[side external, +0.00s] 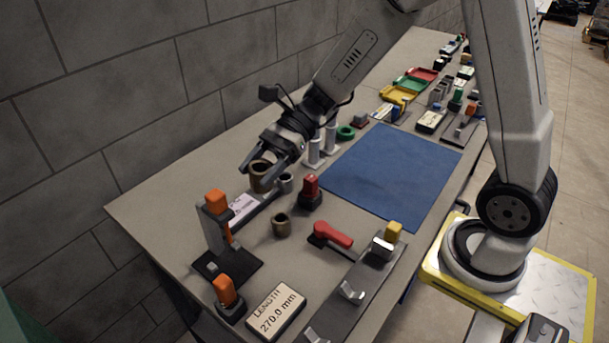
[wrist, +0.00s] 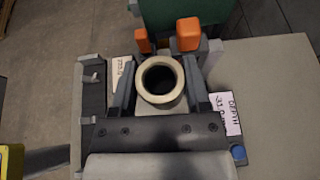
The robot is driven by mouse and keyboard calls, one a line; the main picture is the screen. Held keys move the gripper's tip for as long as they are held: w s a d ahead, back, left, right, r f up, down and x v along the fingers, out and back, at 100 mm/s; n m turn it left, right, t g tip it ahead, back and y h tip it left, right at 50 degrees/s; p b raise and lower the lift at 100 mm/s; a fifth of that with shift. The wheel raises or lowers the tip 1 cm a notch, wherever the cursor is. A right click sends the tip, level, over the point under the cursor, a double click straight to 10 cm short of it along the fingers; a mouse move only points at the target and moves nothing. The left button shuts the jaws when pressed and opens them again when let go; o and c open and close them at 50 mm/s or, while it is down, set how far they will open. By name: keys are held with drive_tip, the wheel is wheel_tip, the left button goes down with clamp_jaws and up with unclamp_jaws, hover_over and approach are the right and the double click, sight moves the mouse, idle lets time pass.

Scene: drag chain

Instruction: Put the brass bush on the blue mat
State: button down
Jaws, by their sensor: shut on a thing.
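The brass bush (side external: 260,178), a brownish hollow cylinder, is between the jaws of my gripper (side external: 256,175). My gripper is shut on it at the far left part of the table, beside the wall. In the wrist view the bush (wrist: 160,100) shows as a pale ring with a dark bore, with a finger on each side. It looks raised above the table, but the exact gap is hard to tell. The blue mat (side external: 390,172) lies flat and empty to the right of my gripper.
A smaller brown bush (side external: 281,225) and a grey one (side external: 285,183) stand nearby. An orange-topped gauge stand (side external: 217,225), a red-topped block (side external: 310,190), white posts (side external: 315,152) and a green ring (side external: 346,132) surround the area. A red-handled tool (side external: 331,234) lies before the mat.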

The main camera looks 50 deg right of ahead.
drive_tip(key=w+d+f, duration=0.3)
drive_tip(key=d, duration=0.7)
drive_tip(key=m+t, duration=0.3)
hover_over(374, 168)
wheel_tip(374, 168, down, 9)
drive_tip(key=shift+f+h, duration=0.1)
drive_tip(key=shift+h, duration=0.2)
drive_tip(key=shift+f, duration=0.15)
drive_tip(key=shift+f, duration=2.45)
drive_tip(key=shift+f, duration=0.65)
unclamp_jaws()
